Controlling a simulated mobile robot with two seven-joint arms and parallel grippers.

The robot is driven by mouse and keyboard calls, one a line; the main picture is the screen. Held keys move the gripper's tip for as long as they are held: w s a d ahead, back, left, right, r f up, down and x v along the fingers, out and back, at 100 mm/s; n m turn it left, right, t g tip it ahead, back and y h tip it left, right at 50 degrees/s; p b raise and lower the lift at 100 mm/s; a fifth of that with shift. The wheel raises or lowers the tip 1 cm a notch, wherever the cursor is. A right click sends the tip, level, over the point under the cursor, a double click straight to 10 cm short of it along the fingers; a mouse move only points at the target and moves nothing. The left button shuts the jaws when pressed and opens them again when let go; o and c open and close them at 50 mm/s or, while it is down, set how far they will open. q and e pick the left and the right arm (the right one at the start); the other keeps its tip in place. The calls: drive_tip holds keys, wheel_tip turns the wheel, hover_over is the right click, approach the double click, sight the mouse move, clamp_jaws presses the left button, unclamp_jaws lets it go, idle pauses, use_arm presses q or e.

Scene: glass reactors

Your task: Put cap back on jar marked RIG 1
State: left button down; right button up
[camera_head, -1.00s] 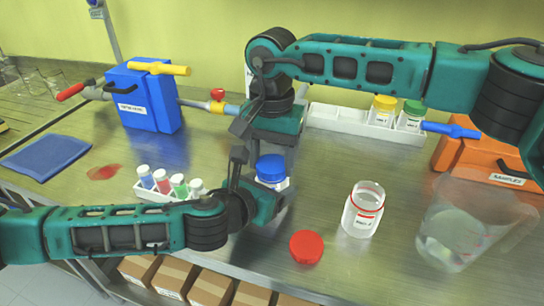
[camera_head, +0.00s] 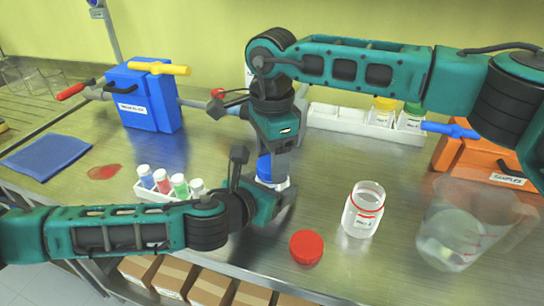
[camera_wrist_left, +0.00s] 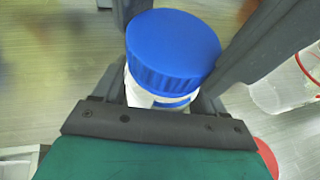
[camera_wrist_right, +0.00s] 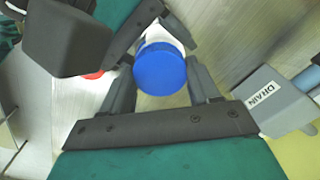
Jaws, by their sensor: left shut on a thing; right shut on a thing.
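A white jar with a blue cap (camera_head: 265,168) stands between my grippers on the bench; its label is mostly hidden. The left wrist view shows the blue cap (camera_wrist_left: 172,50) sitting on the jar (camera_wrist_left: 150,97). My left gripper (camera_head: 262,184) is shut on the jar's body. My right gripper (camera_head: 275,150) comes from above and is shut on the blue cap, which shows between its fingers in the right wrist view (camera_wrist_right: 160,70). An open clear jar (camera_head: 362,210) with red rings stands to the right; its label is too small to read surely. A red cap (camera_head: 307,246) lies near it.
A clear beaker (camera_head: 465,235) stands at the right. A white rack (camera_head: 345,122) with capped jars and an orange case (camera_head: 485,155) are behind. A vial rack (camera_head: 150,192) is left of the grippers; a blue valve block (camera_head: 142,98) is farther back.

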drive_tip(key=o, duration=1.2)
drive_tip(key=shift+c, duration=0.2)
drive_tip(key=shift+r, duration=2.3)
drive_tip(key=shift+c, duration=0.4)
wheel_tip(320, 180, up, 3)
drive_tip(key=n, duration=0.5)
drive_tip(key=shift+r, duration=0.2)
drive_tip(key=shift+f, duration=0.1)
